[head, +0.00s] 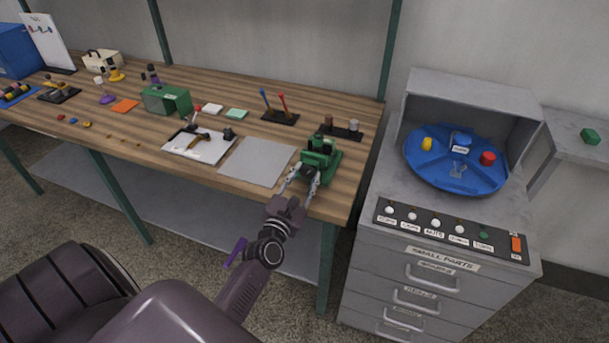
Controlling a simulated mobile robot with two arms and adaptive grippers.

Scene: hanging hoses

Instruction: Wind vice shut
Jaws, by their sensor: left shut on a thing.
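The green vice (322,160) stands at the front right of the wooden workbench, close to its front edge. My left gripper (301,177) reaches up to the vice's front from below. Its fingers are shut at the vice's front, where the handle sits. The handle is mostly hidden by the fingers and too small to make out clearly. I cannot tell how wide the gap between the vice jaws is. My right gripper is not in view.
A grey mat (257,161) lies left of the vice, and a white sheet with a hammer (199,138) lies further left. A dark holder with small cylinders (341,130) stands behind the vice. A grey drawer cabinet (440,270) with a blue turntable (457,172) stands at right.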

